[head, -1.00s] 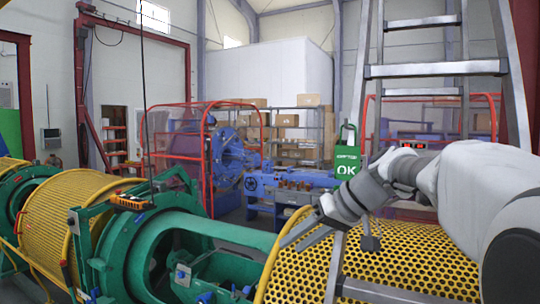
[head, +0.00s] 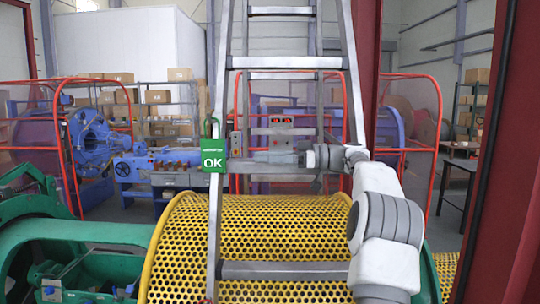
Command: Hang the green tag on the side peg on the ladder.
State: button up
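The green tag (head: 213,157) is a flat plate with white "OK" lettering and a loop at its top. It hangs upright at the left rail of the grey ladder (head: 287,63), in front of that rail. The peg behind its loop is too small to make out. My gripper (head: 300,158) is at the end of my arm, between the ladder rails at about the tag's height. It is to the right of the tag and apart from it. Its fingers blend with the grey parts behind, so their opening is unclear.
A yellow perforated drum guard (head: 250,235) lies behind the ladder's lower part. Green machinery (head: 60,235) stands at left. Red guard frames (head: 437,150), a blue machine (head: 95,145) and shelves of boxes are behind. A dark red column (head: 490,150) stands close at right.

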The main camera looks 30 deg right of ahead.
aim_at(210, 166)
jog(key=p+x, duration=0.3)
jog(key=x, duration=1.1)
jog(key=shift+w+a+r, duration=0.1)
jog(key=shift+a, duration=0.15)
jog(key=shift+p+x, duration=0.3)
jog(key=shift+x, duration=0.55)
grip_shut()
jog(key=shift+r+p, duration=0.45)
jog(key=shift+r, duration=0.75)
